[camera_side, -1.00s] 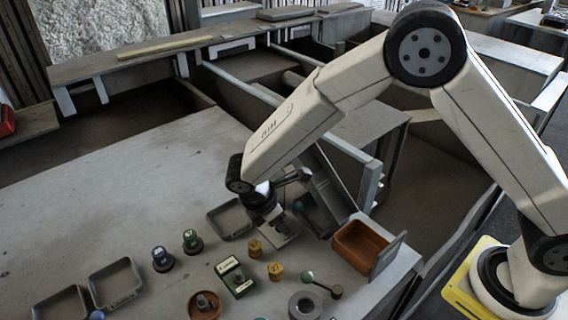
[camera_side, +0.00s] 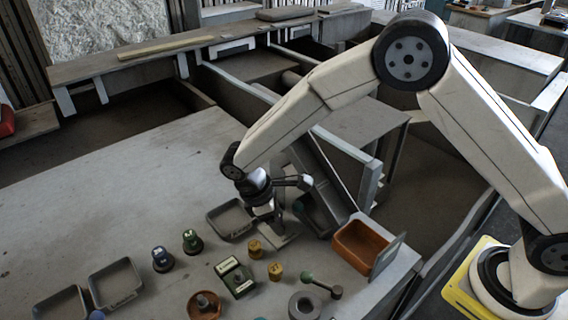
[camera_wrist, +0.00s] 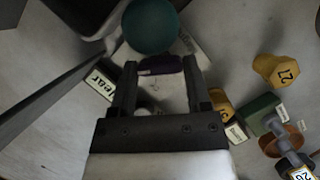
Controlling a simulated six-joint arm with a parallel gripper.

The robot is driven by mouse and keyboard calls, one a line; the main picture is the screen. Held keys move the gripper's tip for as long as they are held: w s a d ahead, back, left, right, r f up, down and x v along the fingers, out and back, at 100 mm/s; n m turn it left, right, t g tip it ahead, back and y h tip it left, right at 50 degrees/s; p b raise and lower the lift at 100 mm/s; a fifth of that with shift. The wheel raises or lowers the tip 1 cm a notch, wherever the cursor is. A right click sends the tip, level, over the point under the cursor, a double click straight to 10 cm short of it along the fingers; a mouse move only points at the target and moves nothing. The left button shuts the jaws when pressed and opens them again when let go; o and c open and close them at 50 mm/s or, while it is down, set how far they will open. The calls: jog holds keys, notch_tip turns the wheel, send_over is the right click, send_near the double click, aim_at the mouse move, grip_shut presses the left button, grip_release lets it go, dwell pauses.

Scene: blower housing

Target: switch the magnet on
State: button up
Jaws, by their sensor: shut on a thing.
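My gripper (camera_side: 266,222) points down at the pale plate (camera_side: 282,236) between the grey labelled tray and the orange bin; the plate also shows in the wrist view (camera_wrist: 205,62). In the wrist view my gripper (camera_wrist: 160,72) has its two fingers on either side of a dark purple piece (camera_wrist: 160,65), and it is shut on that piece. The piece sits by the plate, and I cannot tell for sure that it is the magnet's switch. A teal ball (camera_wrist: 150,25) is just beyond it. The lower part of the grip is hidden in the side view.
The grey tray (camera_side: 212,225) is close on the left and the orange bin (camera_side: 345,258) on the right. Yellow hexagonal pieces (camera_side: 255,249), a green block (camera_side: 240,283) and a brown dish (camera_side: 194,309) stand in front.

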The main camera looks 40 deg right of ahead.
jog(key=o, duration=1.3)
jog(key=shift+v, duration=3.95)
